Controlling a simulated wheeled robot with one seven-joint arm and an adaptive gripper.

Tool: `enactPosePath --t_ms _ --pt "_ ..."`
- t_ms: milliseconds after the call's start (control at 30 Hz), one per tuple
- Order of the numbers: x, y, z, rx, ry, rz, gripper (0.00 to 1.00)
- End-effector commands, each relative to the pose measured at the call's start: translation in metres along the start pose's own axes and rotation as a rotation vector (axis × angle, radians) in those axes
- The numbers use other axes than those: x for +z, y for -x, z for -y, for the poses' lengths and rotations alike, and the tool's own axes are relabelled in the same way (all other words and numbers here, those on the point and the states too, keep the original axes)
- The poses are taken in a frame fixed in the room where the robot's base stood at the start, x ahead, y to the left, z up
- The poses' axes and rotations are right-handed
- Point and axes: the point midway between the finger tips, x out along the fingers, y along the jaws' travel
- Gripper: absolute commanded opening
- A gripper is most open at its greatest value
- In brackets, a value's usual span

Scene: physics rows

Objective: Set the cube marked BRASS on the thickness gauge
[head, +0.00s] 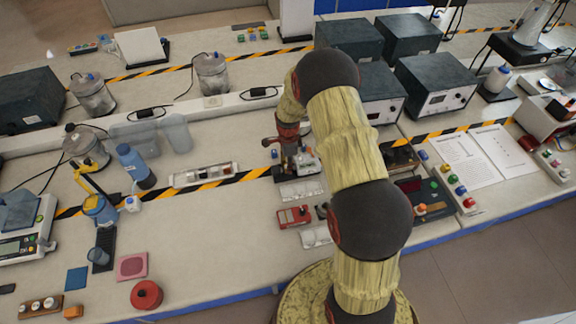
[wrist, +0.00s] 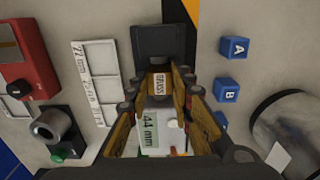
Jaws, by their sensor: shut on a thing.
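The cube marked BRASS (wrist: 156,83) shows its lettered face between my fingertips in the wrist view. My gripper (wrist: 160,92) is shut on it, one finger on each side. The thickness gauge (wrist: 152,136) shows below and between the fingers, with a display reading 44 mm. The fingers hide much of the gauge, and I cannot tell whether the cube touches it. In the head view my gripper (head: 288,140) is over the gauge area (head: 305,163), beyond my arm, and the cube cannot be made out there.
A white tray labelled 22 mm (wrist: 98,70), a red device (wrist: 28,62) and a metal cylinder (wrist: 50,124) are left. The front bench left of my arm has free room.

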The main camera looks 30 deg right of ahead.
Motion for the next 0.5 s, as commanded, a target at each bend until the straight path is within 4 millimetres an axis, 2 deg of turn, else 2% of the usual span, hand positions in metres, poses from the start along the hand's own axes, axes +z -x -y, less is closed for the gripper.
enactPosePath --t_ms 467,500 --pt "0.0 -0.0067 0.0003 -0.001 0.0 0.0 0.0" --pt "0.0 -0.0065 0.0004 -0.001 0.0 0.0 0.23"
